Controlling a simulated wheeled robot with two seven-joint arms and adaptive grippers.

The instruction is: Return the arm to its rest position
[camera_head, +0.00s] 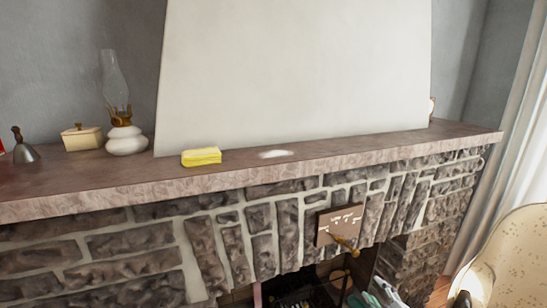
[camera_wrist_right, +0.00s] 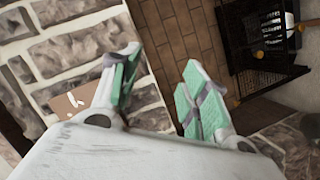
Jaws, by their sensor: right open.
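My right gripper (camera_head: 376,298) shows at the bottom edge of the head view, below the stone front of the mantel and partly cut off by the frame. In the right wrist view the same gripper (camera_wrist_right: 160,68) has its two green-padded fingers spread apart with nothing between them. Brown tiles and stonework show beyond the fingers. My left gripper is in neither view.
The mantel shelf (camera_head: 100,185) holds a yellow block (camera_head: 201,156), an oil lamp (camera_head: 125,135), a cream box (camera_head: 82,137) and a bell (camera_head: 24,150). A brown plaque (camera_head: 340,222) hangs on the stone. A black metal rack (camera_wrist_right: 262,40) and a patterned chair (camera_head: 510,250) stand nearby.

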